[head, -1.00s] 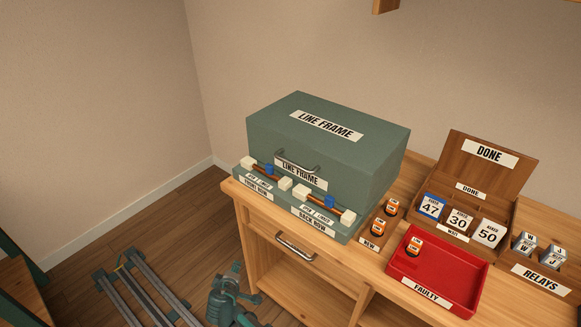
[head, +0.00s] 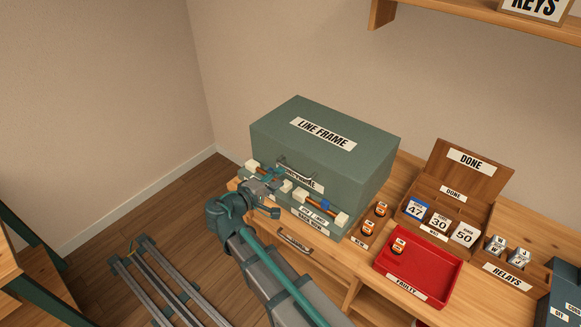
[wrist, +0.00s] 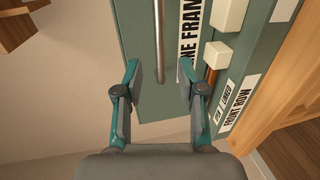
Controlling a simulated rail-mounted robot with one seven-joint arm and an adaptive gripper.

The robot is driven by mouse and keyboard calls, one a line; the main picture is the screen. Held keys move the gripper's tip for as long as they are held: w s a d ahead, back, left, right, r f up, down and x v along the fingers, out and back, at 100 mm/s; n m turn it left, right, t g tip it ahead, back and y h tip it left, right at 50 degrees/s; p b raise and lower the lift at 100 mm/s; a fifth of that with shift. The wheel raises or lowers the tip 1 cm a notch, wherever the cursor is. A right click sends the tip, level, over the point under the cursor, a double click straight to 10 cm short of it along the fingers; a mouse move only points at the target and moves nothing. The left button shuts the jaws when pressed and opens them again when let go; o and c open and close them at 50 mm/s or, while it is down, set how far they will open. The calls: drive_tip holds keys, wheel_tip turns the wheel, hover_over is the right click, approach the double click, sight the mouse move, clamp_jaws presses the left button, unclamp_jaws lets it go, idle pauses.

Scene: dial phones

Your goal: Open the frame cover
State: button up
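The frame cover (head: 325,125) is a grey-green box lid labelled LINE FRAME, closed over the line frame on the wooden bench. Its metal handle (head: 293,170) is on the front face, partly hidden by my gripper in the head view. In the wrist view the handle bar (wrist: 158,45) runs down from the top edge, with its near end between or just ahead of my fingertips. My gripper (wrist: 160,85) is open, its fingers on either side of that line; I cannot see contact. In the head view my gripper (head: 273,182) is at the cover's front left.
To the right are orange parts (head: 368,228), the red FAULTY tray (head: 440,270), the DONE box (head: 470,185) and RELAYS. A shelf (head: 480,25) hangs above.

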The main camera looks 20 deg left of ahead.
sight(291, 170)
drive_tip(key=p+x, duration=0.2)
drive_tip(key=x, duration=0.5)
clamp_jaws()
idle(0.3)
